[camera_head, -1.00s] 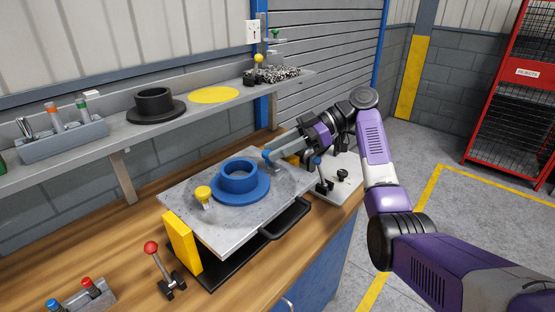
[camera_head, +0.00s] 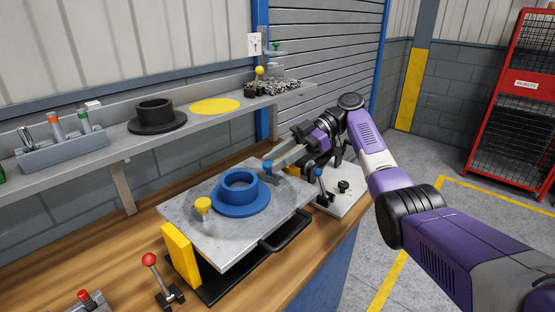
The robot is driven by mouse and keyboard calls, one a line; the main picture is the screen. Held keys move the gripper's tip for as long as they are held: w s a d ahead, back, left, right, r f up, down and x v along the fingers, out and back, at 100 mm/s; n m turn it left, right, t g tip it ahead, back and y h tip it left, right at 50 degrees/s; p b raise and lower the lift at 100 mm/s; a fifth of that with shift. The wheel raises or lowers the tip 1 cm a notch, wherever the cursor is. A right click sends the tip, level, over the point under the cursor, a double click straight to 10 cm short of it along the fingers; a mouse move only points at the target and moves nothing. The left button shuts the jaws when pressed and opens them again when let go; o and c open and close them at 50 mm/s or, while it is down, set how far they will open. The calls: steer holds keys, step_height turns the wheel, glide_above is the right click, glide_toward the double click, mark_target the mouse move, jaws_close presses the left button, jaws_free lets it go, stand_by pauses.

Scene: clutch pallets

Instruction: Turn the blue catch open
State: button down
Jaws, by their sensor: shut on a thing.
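The blue catch (camera_head: 267,166) is a small blue-topped knob at the far edge of the grey pallet plate (camera_head: 222,238), just behind the blue flanged ring (camera_head: 240,200). My gripper (camera_head: 274,164) reaches in from the right, low over the plate, with its fingers shut on the blue catch. The fingers hide part of the catch, and its exact turn angle is hard to tell. A yellow catch (camera_head: 203,205) stands at the plate's near left side.
A red-knobbed lever (camera_head: 150,261) stands front left and a blue-knobbed lever (camera_head: 319,173) right of the plate. A black handle (camera_head: 287,233) juts from the plate's front edge. The shelf (camera_head: 118,152) behind carries a black flanged ring (camera_head: 156,116).

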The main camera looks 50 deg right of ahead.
steer(key=shift+f, duration=0.15)
steer(key=c, duration=1.1)
jaws_free()
steer(key=shift+b+v, duration=0.4)
steer(key=shift+v, duration=3.5)
